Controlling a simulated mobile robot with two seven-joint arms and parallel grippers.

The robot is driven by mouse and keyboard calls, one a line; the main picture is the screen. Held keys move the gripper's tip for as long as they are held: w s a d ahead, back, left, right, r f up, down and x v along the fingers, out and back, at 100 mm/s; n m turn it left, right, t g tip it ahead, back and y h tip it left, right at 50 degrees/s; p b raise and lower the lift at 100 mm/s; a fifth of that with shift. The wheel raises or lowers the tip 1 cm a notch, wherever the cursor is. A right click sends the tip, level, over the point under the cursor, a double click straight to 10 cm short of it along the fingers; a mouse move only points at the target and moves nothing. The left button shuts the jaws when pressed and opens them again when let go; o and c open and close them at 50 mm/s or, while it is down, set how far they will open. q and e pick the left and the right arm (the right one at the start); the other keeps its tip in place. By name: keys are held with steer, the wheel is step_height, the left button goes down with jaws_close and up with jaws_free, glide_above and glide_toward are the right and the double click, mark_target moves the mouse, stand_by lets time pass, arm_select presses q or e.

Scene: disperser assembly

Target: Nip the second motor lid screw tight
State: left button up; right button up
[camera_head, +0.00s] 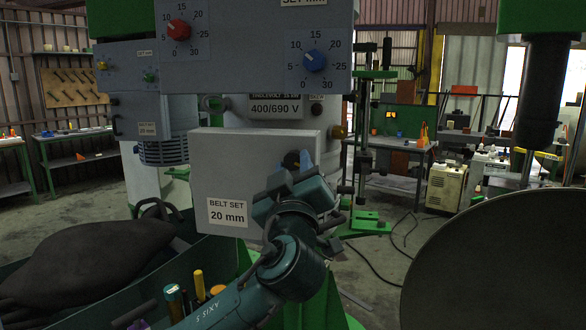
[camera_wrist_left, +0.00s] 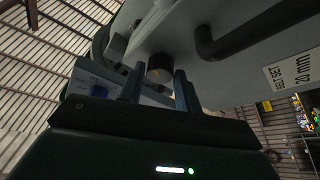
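The grey motor lid (camera_head: 235,175), labelled "BELT SET 20 mm", hangs below the dial panel in the head view. My left gripper (camera_head: 296,163) is at its right side, and the wrist hides part of the lid. In the left wrist view the lid (camera_wrist_left: 225,60) fills the upper right. A round black screw head (camera_wrist_left: 160,68) shows between the two fingertips of my left gripper (camera_wrist_left: 159,78). The fingers stand apart, one on each side of it, with a thin gap at the left finger. My right gripper is not in view.
A panel with a red dial (camera_head: 178,29) and a blue dial (camera_head: 314,61) is close above the lid. A black bar handle (camera_wrist_left: 250,30) sticks out from the lid. A large dark round disc (camera_head: 500,265) stands at the right. A green bin (camera_head: 215,260) is below.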

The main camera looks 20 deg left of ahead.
arm_select(q)
steer(key=c, duration=0.5)
steer(key=shift+c, duration=0.2)
steer(key=shift+f, duration=0.1)
